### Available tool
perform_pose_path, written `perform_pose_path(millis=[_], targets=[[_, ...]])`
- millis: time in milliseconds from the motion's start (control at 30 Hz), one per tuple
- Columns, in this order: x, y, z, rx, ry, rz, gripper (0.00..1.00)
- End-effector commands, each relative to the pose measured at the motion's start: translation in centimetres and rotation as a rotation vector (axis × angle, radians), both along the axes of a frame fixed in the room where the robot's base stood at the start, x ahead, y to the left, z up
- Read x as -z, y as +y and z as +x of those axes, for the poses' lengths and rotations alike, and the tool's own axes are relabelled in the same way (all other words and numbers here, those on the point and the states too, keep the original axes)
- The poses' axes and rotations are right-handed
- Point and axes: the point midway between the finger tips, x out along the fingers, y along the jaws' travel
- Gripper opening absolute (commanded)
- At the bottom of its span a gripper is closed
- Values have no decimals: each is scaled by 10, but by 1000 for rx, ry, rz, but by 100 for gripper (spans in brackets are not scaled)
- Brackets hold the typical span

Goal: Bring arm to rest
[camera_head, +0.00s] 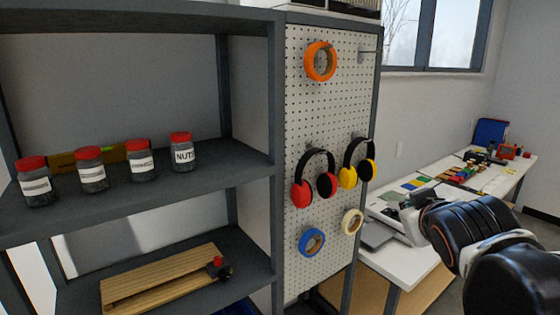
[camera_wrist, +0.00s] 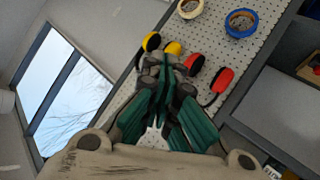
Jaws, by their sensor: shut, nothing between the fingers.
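My arm reaches in from the right edge of the head view, in front of the white worktable. My gripper (camera_wrist: 165,75) shows in the wrist view with its green-padded fingers brought together at the tips and nothing between them. In the wrist view the fingertips overlap the ear muffs on the pegboard in the picture; I cannot tell the distance. In the head view my gripper's fingertips are hard to make out near the table.
A pegboard (camera_head: 300,130) holds red ear muffs (camera_head: 302,193), yellow ear muffs (camera_head: 348,176) and several tape rolls. Shelves at left carry several red-lidded jars (camera_head: 182,153) and a wooden piece (camera_head: 160,283). A white table (camera_head: 415,255) runs along the window wall.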

Motion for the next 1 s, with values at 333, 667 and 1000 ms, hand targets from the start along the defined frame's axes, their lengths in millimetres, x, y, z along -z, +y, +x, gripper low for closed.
perform_pose_path(millis=[333, 667, 1000], targets=[[207, 39, -107, 71, 338, 309, 0], [262, 60, -148, 77, 468, 412, 0], [261, 60, -147, 77, 467, 411, 0]])
